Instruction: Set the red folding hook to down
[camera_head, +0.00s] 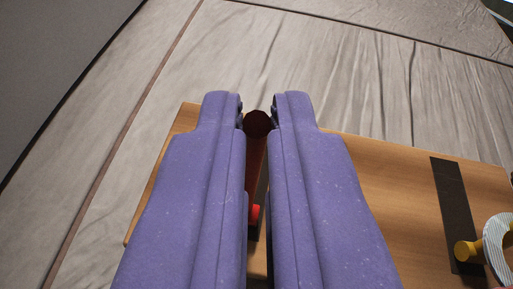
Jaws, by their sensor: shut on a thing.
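The red folding hook (257,123) shows between the two purple fingers of my gripper (257,108). Its dark red round end is at the fingertips, and a brighter red part shows lower down in the gap. My gripper is shut on the hook near that round end. The fingers hide most of the hook and its mount. A dark strip behind the hook shows in part through the gap.
A wooden board (390,190) lies behind and around the fingers. Grey slate tiles (330,70) beyond the board are clear.

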